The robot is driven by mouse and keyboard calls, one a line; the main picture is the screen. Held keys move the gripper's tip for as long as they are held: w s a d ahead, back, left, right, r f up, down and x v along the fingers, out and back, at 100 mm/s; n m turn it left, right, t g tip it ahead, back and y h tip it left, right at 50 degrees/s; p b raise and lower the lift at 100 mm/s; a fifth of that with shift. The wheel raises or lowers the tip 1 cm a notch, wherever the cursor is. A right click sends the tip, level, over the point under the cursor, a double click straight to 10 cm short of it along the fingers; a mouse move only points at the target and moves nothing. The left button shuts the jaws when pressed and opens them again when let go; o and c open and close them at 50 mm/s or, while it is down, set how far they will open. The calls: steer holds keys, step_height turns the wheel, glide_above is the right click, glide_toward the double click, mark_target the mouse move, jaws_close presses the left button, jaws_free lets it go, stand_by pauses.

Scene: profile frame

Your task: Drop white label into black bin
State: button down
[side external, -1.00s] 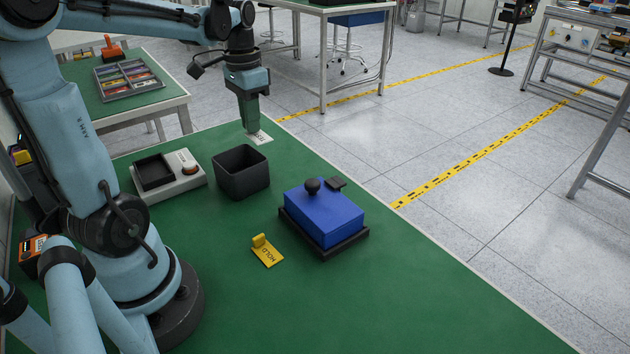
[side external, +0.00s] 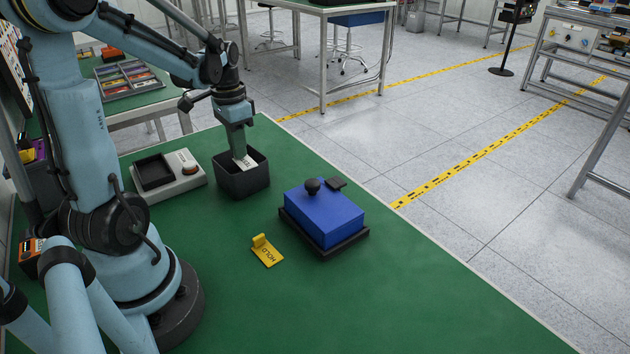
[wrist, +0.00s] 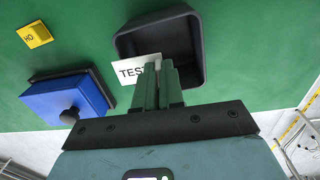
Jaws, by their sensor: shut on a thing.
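The white label (side external: 246,163), printed with dark letters, is held at the tips of my gripper (side external: 240,155). In the wrist view the label (wrist: 133,71) reads "TEST" and the green fingers (wrist: 160,75) are shut on it, covering its right end. The black bin (side external: 240,184) stands open on the green table, and the label is at its opening. In the wrist view the bin (wrist: 192,40) lies behind the fingers, with the label overlapping its left wall. I cannot tell exactly how deep the label sits.
A blue block with a black knob (side external: 322,214) sits on a dark base right of the bin. A yellow HOLD tag (side external: 267,254) lies in front. A grey box with a black recess and a button (side external: 169,177) stands left of the bin. The front right table is clear.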

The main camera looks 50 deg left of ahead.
steer(key=shift+f, duration=0.1)
steer(key=c, duration=1.2)
jaws_free()
steer(key=shift+o, duration=0.2)
step_height(320, 180, up, 12)
steer(key=shift+a, duration=0.15)
steer(key=w+d+f+t, duration=0.1)
steer(key=d+f+t, duration=0.2)
steer(key=d, duration=0.8)
steer(key=w+d+f+t, duration=0.1)
steer(key=d+f+t, duration=0.2)
steer(key=d, duration=0.7)
steer(key=shift+d+t, duration=0.4)
steer(key=shift+t, duration=0.2)
